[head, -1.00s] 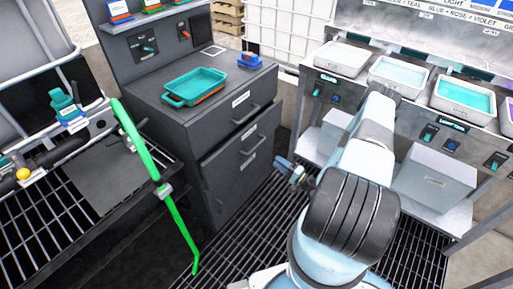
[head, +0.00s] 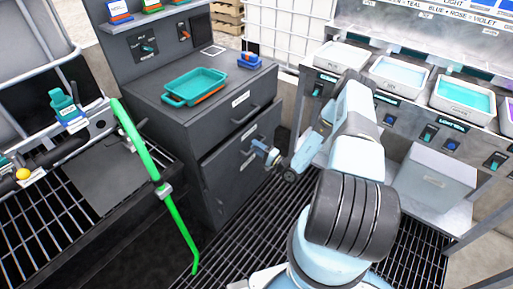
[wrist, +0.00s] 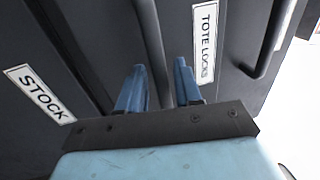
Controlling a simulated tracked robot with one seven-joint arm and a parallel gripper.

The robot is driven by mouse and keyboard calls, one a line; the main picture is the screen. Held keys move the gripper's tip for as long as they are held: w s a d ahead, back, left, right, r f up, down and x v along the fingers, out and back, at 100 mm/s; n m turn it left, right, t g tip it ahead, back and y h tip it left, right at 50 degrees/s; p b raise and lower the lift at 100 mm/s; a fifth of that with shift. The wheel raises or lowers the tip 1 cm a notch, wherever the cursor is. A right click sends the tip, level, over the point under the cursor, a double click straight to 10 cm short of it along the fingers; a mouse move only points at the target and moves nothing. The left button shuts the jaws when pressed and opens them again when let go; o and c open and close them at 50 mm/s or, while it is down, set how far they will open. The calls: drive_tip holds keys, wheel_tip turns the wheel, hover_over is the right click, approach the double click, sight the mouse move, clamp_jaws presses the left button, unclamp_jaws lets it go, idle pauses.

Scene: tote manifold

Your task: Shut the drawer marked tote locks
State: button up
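The drawer marked tote locks (head: 222,164) is the middle front of the dark grey cabinet and seems to stand out a little from it. Its label (wrist: 205,42) reads clearly in the wrist view. My gripper (head: 258,147) is in front of this drawer, at its handle. In the wrist view my gripper (wrist: 160,68) has its two blue fingers apart. The dark bar handle (wrist: 150,35) of the drawer runs through the gap between them. I cannot tell whether the fingers touch it.
A drawer labelled stock (wrist: 40,93) lies below, and another drawer handle (wrist: 270,40) above. A teal tray (head: 196,86) sits on the cabinet top (head: 150,88). A green pole (head: 140,145) stands left. A bench with tubs (head: 398,75) is on the right.

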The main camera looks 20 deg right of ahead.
drive_tip(key=shift+c, duration=0.4)
clamp_jaws()
